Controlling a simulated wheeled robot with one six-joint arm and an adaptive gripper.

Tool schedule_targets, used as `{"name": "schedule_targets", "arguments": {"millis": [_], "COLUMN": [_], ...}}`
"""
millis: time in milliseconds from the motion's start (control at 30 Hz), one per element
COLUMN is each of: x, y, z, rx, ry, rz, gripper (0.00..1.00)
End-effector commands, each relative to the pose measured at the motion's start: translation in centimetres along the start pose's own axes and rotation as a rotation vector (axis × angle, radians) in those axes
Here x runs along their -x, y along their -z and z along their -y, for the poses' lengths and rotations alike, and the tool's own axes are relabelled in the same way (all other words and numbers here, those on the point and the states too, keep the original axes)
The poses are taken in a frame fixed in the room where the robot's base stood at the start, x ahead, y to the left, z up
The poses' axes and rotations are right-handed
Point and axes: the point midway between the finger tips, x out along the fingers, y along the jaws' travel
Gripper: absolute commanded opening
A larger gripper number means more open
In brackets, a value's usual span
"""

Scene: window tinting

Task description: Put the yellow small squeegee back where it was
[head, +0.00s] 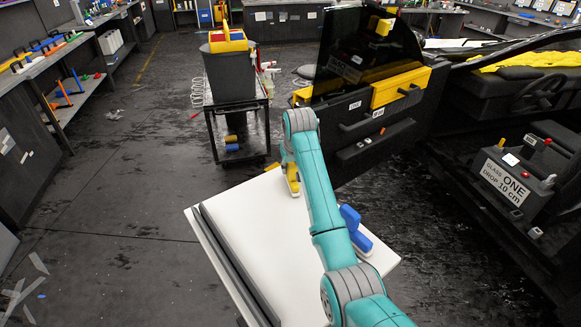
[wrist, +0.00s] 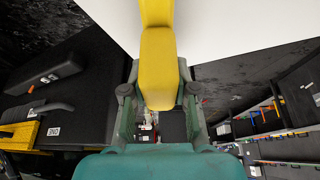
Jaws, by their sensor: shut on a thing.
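The yellow small squeegee (head: 292,180) is held in my gripper (head: 288,161) near the far edge of the white tabletop (head: 262,230) in the head view. In the wrist view, my gripper (wrist: 157,98) is shut around the yellow squeegee (wrist: 158,60), with a finger on each side. The squeegee's far end runs out of the top of that view, over the white surface. I cannot tell whether it touches the tabletop. My arm hides part of the table.
Blue tools (head: 354,236) lie at the table's right edge, beside my arm. A black cart (head: 238,128) with a grey bin (head: 229,78) stands beyond the table. A car door with dark glass (head: 366,62) is at the back right. The tabletop's left-middle is clear.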

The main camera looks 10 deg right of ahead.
Motion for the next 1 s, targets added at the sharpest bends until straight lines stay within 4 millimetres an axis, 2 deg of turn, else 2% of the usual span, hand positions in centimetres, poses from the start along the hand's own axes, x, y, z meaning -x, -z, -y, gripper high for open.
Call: {"name": "schedule_targets", "arguments": {"millis": [333,367,433,800,1000], "x": [-0.3,-0.3,-0.3,0.0,2.5], "y": [-0.1,-0.1,-0.1,0.1,0.1], "z": [0.0,0.0,0.0,0.0,0.0], "rx": [0.000,0.000,0.000,0.000,0.000], "ry": [0.000,0.000,0.000,0.000,0.000], "rz": [-0.002,-0.002,-0.002,-0.002,-0.006], "gripper": [0.00,0.36,0.53,0.54,0.54]}}
